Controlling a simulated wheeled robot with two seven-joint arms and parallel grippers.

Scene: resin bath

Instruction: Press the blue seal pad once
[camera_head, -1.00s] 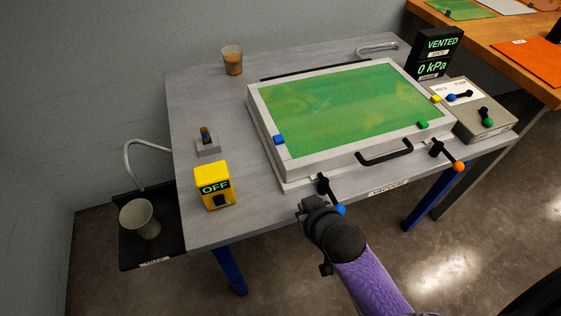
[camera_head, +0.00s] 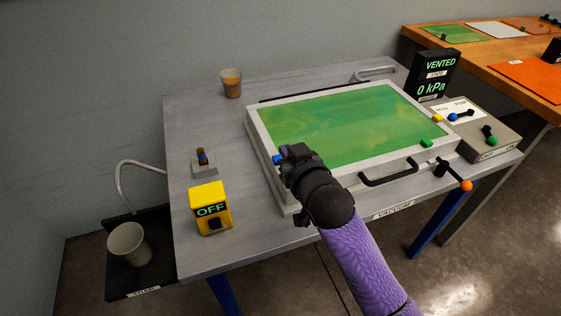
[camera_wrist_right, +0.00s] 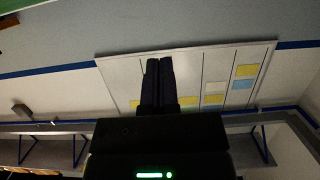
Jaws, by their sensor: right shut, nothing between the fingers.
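The blue seal pad (camera_head: 277,160) sits at the left corner of the pale frame (camera_head: 265,165) around the green sheet (camera_head: 355,120). Only part of the pad shows; my right gripper (camera_head: 287,151) covers the rest. The gripper is right beside the pad in the head view, and I cannot tell whether they touch. Its two dark fingers are together and empty in the right wrist view (camera_wrist_right: 158,85). That view shows neither the pad nor the frame. My left gripper is not in view.
Yellow and green pads sit on the frame's other corners. A black handle (camera_head: 390,175) and an orange-knobbed lever (camera_head: 455,177) are at the front. A yellow OFF box (camera_head: 210,207), a small grey stand (camera_head: 203,165) and a cup (camera_head: 231,84) stand left. The display reads VENTED, 0 kPa.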

